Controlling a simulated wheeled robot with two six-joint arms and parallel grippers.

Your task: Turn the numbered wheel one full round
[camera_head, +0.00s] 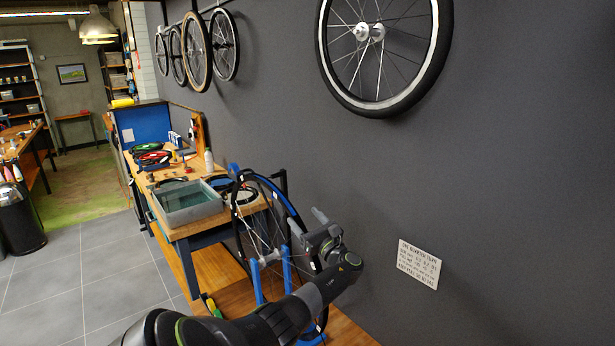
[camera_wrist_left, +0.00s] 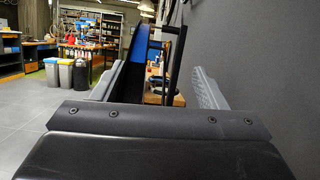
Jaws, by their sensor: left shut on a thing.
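The wheel (camera_head: 285,199), with a blue and black rim and thin spokes, stands upright in a blue stand (camera_head: 256,283) beside the workbench. Small pale marks sit on its rim; I cannot read any numbers. My left gripper (camera_head: 312,228) is at the wheel's near right side, shut on its rim, though my own arm and gripper hide the exact contact. In the left wrist view the wheel (camera_wrist_left: 128,75) appears nearly edge-on between the two grey fingers of my left gripper (camera_wrist_left: 155,90). The lower part of the wheel is partly hidden behind my arm. My right gripper is not in view.
The workbench (camera_head: 190,228) holds a grey tub (camera_head: 188,207) and several tools. A dark wall with a white sign (camera_head: 419,265) stands close on the right. Another wheel (camera_head: 432,72) hangs above. Grey floor tiles (camera_head: 90,275) are clear at left.

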